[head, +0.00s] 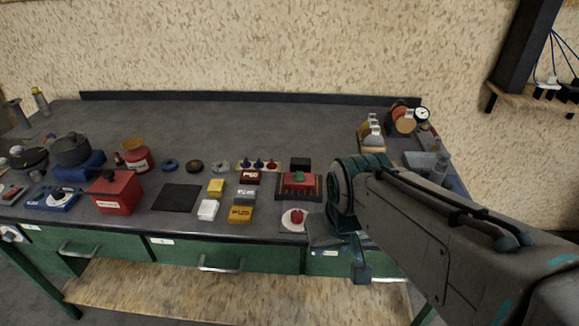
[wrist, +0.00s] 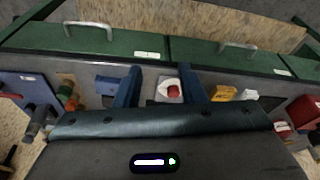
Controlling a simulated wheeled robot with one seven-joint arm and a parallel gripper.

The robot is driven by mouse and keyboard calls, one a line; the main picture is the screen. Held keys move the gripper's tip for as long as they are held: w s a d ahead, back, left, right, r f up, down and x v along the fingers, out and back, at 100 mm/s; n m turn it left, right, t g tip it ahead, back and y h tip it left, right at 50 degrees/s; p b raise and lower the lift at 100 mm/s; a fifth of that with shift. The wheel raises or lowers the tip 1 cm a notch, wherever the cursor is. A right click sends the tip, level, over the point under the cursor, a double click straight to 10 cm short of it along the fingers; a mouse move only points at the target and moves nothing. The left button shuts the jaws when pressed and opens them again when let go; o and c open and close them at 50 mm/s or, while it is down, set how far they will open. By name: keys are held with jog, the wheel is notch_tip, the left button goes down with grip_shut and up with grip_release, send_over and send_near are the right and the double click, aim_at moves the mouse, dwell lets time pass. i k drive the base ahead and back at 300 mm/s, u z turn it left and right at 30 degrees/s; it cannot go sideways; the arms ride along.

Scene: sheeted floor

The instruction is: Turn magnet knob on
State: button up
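A red knob (head: 295,216) sits on a round white base near the table's front edge in the head view; I cannot read a label on it, so I cannot confirm that it is the magnet knob. In the wrist view the red knob (wrist: 173,91) and its white base (wrist: 163,86) show between my two fingers. My gripper (wrist: 160,72) is open with nothing held. In the head view my gripper (head: 345,262) is right of the knob, close to the table edge, with its fingers partly hidden by the hand.
A red block with a green knob (head: 299,179) stands behind the red knob. A yellow block (head: 241,214) and a white block (head: 208,210) lie left. Green drawers (head: 225,253) with handles run below the tabletop. The back of the table (head: 230,120) is clear.

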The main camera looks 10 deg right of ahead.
aim_at(297, 215)
jog(key=i, duration=0.3)
jog(key=z, duration=0.5)
jog(key=k, duration=1.15)
jog(key=u, duration=0.55)
jog(key=i, duration=1.5)
jog(key=z, duration=0.55)
